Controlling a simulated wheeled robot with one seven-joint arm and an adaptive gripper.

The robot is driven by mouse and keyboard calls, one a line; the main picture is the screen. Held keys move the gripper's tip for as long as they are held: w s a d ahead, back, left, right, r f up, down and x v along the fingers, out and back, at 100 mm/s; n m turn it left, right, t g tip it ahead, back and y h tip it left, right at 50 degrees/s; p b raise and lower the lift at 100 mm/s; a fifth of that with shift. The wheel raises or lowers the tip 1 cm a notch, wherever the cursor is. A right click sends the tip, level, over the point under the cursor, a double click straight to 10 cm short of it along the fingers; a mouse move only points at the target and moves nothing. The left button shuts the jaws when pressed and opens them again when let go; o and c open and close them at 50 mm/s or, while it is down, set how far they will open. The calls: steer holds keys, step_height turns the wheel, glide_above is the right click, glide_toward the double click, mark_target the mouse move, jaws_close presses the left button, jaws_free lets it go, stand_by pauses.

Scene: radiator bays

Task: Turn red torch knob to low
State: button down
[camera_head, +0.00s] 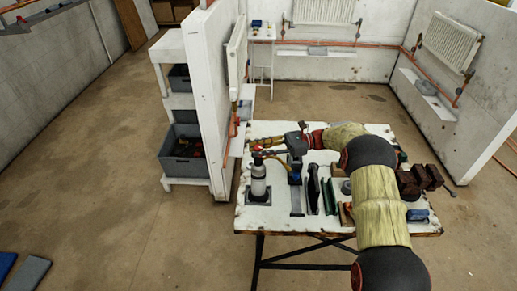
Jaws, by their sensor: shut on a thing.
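A torch with a pale grey canister (258,185) stands upright at the left of the white workbench, on a dark square base. Its red knob (257,149) is at the top, small and partly covered. My arm reaches in from the lower right, and my dark gripper (270,152) points left at the torch head. Its fingers are shut at the red knob; the exact contact is too small to see. The knob's setting cannot be read. A brass-coloured tube (266,141) shows just behind the knob.
Dark blocks (410,186) lie at the bench's right. A white partition wall (212,90) rises behind left, beside a shelf with a grey bin (184,156).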

steer(key=c, duration=1.5)
jaws_free()
steer(key=shift+c, duration=0.2)
steer(key=v, duration=1.2)
steer(key=s+a+r+n+t+h, duration=0.25)
steer(key=s+r+n+h, duration=0.45)
steer(key=s+r, duration=0.7)
steer(key=s+d+f+n+t+h, duration=0.1)
steer(key=s+d+n+t+h, duration=0.2)
steer(key=s, duration=1)
steer(key=s+d+f+n+t+h, duration=0.1)
steer(key=s+d+n+t+h, duration=0.3)
steer(key=s, duration=1)
steer(key=d+n+h, duration=0.1)
steer(key=d+h, duration=0.2)
steer(key=shift+d+h, duration=0.2)
steer(key=shift+h, duration=0.1)
